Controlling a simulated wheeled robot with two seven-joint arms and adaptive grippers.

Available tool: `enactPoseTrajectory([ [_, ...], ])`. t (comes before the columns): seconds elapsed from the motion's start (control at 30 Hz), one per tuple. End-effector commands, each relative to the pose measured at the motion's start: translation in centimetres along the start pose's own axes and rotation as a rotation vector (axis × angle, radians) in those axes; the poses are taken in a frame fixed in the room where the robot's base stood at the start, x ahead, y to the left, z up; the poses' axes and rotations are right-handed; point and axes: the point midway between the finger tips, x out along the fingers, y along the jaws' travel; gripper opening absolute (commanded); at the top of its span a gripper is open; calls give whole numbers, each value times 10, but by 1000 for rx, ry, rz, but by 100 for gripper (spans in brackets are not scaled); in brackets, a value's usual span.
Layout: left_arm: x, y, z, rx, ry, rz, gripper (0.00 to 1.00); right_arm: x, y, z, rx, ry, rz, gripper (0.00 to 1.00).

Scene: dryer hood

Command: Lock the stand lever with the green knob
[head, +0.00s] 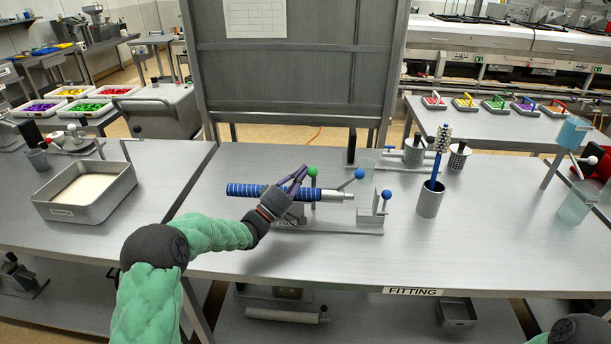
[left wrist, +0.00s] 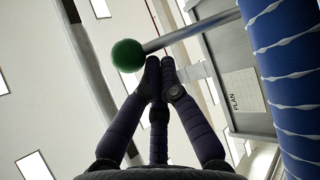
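The green knob (head: 312,171) sits just above the blue-sleeved roller, beside my left fingertips; its lever is mostly hidden there. In the left wrist view the green knob (left wrist: 127,55) ends a grey rod (left wrist: 190,33) that runs up to the right. My left gripper (head: 298,180) has its fingertips drawn together. In the left wrist view the tips (left wrist: 160,66) lie just under the rod near the knob, with nothing visible between them; contact is unclear. The blue roller (head: 245,190) lies level over the grey stand (head: 345,227). My right gripper is out of view.
Two blue knobs (head: 359,173) (head: 386,194) stand right of the roller. A grey cup (head: 429,203) with a brush is further right. A grey bin (head: 115,195) stands at the left. An upright panel (head: 290,80) rises behind. The table's front right is clear.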

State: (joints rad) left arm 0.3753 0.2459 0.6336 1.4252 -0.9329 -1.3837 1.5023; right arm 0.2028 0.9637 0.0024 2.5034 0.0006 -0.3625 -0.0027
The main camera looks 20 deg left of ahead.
Motion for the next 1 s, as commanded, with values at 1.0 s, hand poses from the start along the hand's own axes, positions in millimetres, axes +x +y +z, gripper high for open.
enactPoseTrajectory([
  [1.0, -21, -18, 16, -1, 1, -3, 0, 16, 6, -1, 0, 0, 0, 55],
])
